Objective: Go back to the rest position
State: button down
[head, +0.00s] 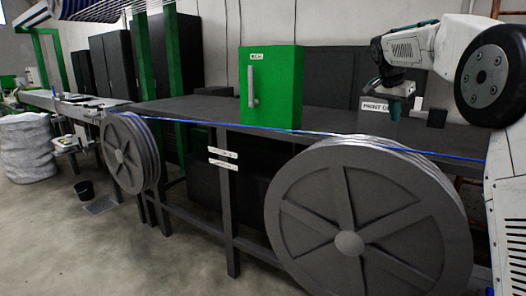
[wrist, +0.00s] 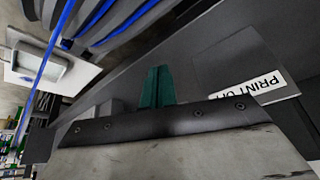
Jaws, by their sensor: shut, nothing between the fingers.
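My gripper (head: 395,108) hangs from my white arm at the right of the head view, just in front of the grey box labelled "PRINT O…" (head: 366,122). Its dark green fingers (wrist: 158,70) are closed together and empty in the wrist view. The blue cable (head: 215,124) runs along the front edge of the dark table, from the left grey reel (head: 122,153) over the large right reel (head: 348,243). My gripper is apart from the cable in the head view. Blue strands (wrist: 57,45) also show at the upper left of the wrist view. Part of the labelled box is hidden behind my gripper.
A green cabinet (head: 285,85) stands on the dark table (head: 190,108). A small dark block (head: 436,118) sits right of my gripper. The floor at front left is clear.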

jog(key=s+a+f+n+y, duration=0.1)
jog(key=s+a+f+n, duration=0.3)
jog(key=s, duration=1.3)
jog(key=s+a+f+n+y, duration=0.1)
jog(key=s+a+f+n, duration=0.3)
jog(key=s, duration=1.3)
jog(key=s+a+f+n+g+y, duration=0.1)
jog(key=s+a+f+n, duration=0.3)
jog(key=s, duration=1.3)
notch_tip(320, 180, down, 3)
jog(key=a+y, duration=0.1)
jog(key=a, duration=0.2)
jog(key=shift+s, duration=0.3)
jog(key=shift+d+f, duration=0.1)
jog(key=shift+d, duration=0.05)
